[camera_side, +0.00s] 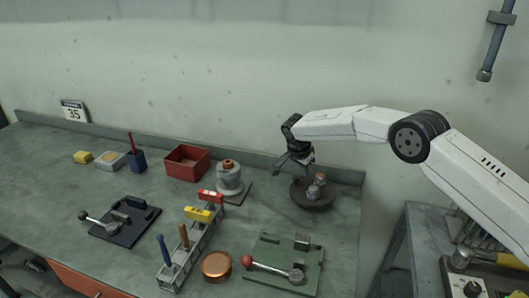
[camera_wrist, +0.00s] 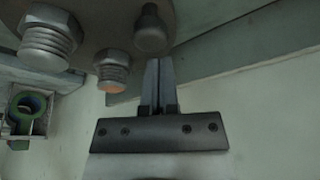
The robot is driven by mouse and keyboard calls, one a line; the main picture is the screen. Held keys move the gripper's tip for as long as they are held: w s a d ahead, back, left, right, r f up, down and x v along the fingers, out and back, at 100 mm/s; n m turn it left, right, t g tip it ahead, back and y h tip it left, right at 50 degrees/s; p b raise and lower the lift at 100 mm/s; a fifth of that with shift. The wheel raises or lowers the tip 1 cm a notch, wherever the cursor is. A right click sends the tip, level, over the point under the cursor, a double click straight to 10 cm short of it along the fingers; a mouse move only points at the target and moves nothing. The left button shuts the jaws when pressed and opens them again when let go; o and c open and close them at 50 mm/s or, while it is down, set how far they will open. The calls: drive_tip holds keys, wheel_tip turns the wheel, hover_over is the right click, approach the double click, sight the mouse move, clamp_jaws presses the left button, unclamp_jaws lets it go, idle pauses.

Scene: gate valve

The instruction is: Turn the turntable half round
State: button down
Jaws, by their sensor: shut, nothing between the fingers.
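The turntable (camera_side: 309,201) is a dark round disc near the table's back right, with several metal bolt-like pieces on it. In the wrist view the grey disc (camera_wrist: 115,12) fills the top left, carrying a large bolt (camera_wrist: 48,40), a smaller copper-toned bolt (camera_wrist: 112,72) and a round-headed peg (camera_wrist: 150,35). My gripper (camera_side: 283,174) is above the disc's left side in the side view. In the wrist view my gripper (camera_wrist: 159,62) has its fingers together, right by the peg; I cannot tell whether they touch it. Nothing is between the fingers.
Left of the turntable stand a grey flanged fitting (camera_side: 230,180) and a red bin (camera_side: 187,162). A green plate with a red-knobbed lever (camera_side: 275,262) and a copper round lid (camera_side: 216,266) lie in front. The wall is close behind; the table's right edge is near.

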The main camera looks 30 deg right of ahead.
sight(298, 176)
drive_tip(key=shift+s+a, duration=0.3)
drive_tip(key=shift+a, duration=0.6)
drive_tip(key=shift+s+a+n, duration=0.25)
drive_tip(key=shift+a+n, duration=0.45)
drive_tip(key=shift+n, duration=0.1)
